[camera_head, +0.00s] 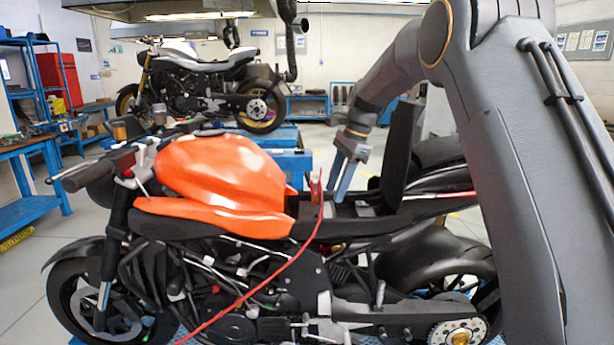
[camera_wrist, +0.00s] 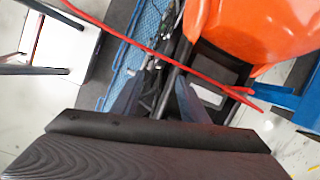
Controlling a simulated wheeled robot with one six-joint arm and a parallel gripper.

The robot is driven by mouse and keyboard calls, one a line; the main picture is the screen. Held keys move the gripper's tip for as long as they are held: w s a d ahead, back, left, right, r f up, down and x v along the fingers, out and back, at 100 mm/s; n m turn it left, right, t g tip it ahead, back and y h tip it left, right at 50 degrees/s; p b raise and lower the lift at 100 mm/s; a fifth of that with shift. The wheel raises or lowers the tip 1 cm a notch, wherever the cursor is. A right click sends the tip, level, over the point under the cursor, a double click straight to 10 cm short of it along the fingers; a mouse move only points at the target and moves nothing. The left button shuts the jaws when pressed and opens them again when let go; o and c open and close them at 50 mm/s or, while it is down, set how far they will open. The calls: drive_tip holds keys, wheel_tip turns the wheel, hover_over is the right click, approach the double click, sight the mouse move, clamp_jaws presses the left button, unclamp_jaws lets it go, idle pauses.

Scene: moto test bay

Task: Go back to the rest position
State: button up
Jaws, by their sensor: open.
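My gripper (camera_head: 342,180) is in the head view, pointing down over the open seat area of the orange motorcycle (camera_head: 225,175). Its fingers are apart with nothing visible between them. In the wrist view the gripper's two fingers (camera_wrist: 155,100) show at the middle, with the orange tank (camera_wrist: 250,35) at the upper right. A red cable (camera_head: 270,268) runs from a red clamp (camera_head: 316,188) beside my gripper down the side of the motorcycle. The red cable also crosses the wrist view (camera_wrist: 130,42) in front of the fingers.
A raised seat (camera_head: 400,150) stands upright just right of my gripper. A second motorcycle (camera_head: 200,85) stands on a lift behind. A blue workbench (camera_head: 30,165) and a red cabinet (camera_head: 60,80) are at the left. Open floor (camera_head: 28,270) lies at the lower left.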

drive_tip(key=s+d+f+n+h+b, duration=0.1)
drive_tip(key=s+f+n, duration=0.4)
drive_tip(key=s, duration=0.7)
drive_tip(key=s+d+f+n+h+b, duration=0.1)
drive_tip(key=s+d+f+n+b, duration=0.3)
drive_tip(key=s+f, duration=0.5)
drive_tip(key=s+d+f+n+h+b, duration=0.1)
drive_tip(key=s+d+f+n, duration=0.4)
drive_tip(key=s, duration=1)
wheel_tip(320, 180, down, 3)
drive_tip(key=shift+d+r+n+b, duration=0.1)
drive_tip(key=shift+d+n+b, duration=0.2)
drive_tip(key=shift+d+b, duration=0.35)
drive_tip(key=shift+c, duration=1.1)
drive_tip(key=shift+a, duration=0.1)
